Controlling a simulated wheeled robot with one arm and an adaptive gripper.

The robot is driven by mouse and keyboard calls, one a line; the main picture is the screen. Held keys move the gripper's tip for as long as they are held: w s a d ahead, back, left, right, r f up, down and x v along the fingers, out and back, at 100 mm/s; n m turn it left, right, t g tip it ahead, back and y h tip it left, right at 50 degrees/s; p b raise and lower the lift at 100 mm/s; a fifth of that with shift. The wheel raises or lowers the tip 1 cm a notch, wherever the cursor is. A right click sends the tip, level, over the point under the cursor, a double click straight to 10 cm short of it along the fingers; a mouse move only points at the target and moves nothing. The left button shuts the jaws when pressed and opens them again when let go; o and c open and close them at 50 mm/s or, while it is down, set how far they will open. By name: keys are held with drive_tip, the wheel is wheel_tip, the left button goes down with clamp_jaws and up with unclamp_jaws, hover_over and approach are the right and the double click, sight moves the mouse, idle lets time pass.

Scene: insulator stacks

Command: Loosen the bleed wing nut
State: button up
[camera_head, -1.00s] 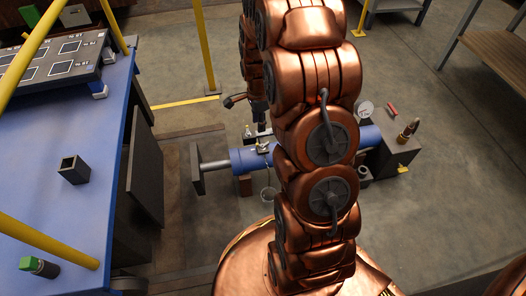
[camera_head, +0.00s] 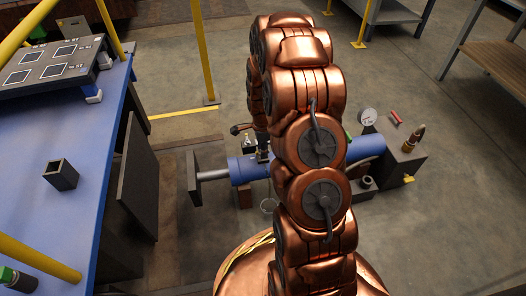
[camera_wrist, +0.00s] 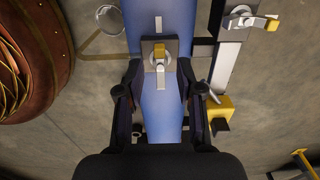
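A blue cylinder (camera_head: 243,168) lies low over the floor in the head view, partly hidden by my arm. In the wrist view the blue cylinder (camera_wrist: 160,112) runs up the middle. A small grey block on it carries a round fitting with a yellow-topped tab (camera_wrist: 159,50), which looks like the wing nut. My gripper (camera_wrist: 159,66) is open, its dark fingers on either side of the cylinder, with the tips just below the fitting. I cannot tell whether they touch anything. In the head view my gripper (camera_head: 262,149) is a dark shape over the cylinder, its tips unclear.
A second fitting with a yellow-ended handle (camera_wrist: 271,24) sits on a pale bar at upper right in the wrist view. A round gauge (camera_head: 368,116) and dark block (camera_head: 398,158) stand at the cylinder's right end. A blue table (camera_head: 70,195) is at left.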

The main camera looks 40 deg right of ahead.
drive_tip(key=shift+f, duration=0.25)
drive_tip(key=shift+c, duration=0.3)
clamp_jaws()
